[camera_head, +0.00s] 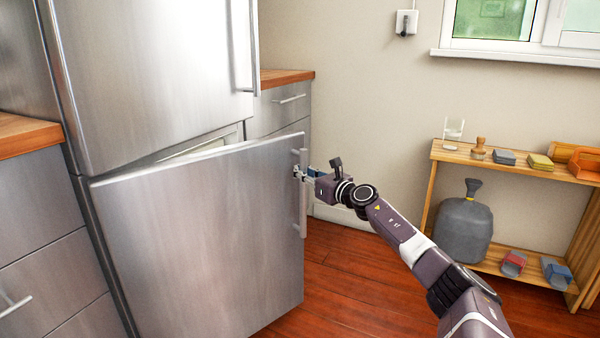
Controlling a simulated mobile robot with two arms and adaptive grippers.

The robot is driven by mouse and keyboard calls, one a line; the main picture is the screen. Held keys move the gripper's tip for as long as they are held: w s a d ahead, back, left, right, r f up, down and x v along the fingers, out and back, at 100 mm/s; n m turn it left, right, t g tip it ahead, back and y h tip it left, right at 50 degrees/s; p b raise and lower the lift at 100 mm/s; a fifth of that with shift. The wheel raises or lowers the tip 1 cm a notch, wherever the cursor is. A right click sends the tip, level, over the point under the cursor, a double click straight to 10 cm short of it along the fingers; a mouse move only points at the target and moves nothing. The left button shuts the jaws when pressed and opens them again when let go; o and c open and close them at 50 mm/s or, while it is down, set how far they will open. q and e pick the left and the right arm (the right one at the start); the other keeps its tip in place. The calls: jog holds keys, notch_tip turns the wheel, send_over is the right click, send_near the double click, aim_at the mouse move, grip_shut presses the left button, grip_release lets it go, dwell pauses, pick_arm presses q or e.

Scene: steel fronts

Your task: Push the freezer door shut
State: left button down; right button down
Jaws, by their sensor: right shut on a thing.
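The freezer door (203,239) is the lower steel door of the fridge. It stands partly open, swung out from the body, and a gap shows above its top edge. Its vertical handle (303,215) is on the right side of the door. My right gripper (300,175) is shut on this handle at its upper part; the fingertips are small in this view. Part of the pale freezer interior (205,143) shows behind the door, and the rest is hidden. My left gripper is not in view.
The upper fridge door (150,75) is shut. Drawer cabinets stand left (45,245) and behind right (283,105). A wooden shelf (560,178) with several small items and a grey sack (463,232) stands at right. The red wooden floor (345,270) right of the door is clear.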

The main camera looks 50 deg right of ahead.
jog(key=shift+s+d+r, duration=0.1)
jog(key=shift+d, duration=0.15)
jog(key=c, duration=1.8)
grip_release()
jog(key=shift+s, duration=0.1)
jog(key=shift+a, duration=0.15)
jog(key=shift+s, duration=0.1)
jog(key=shift+s+a, duration=0.3)
jog(key=shift+s, duration=1.6)
jog(key=shift+s+a, duration=0.3)
jog(key=shift+s, duration=1.65)
jog(key=shift+s+a, duration=0.3)
jog(key=shift+s, duration=1.6)
jog(key=shift+a, duration=0.1)
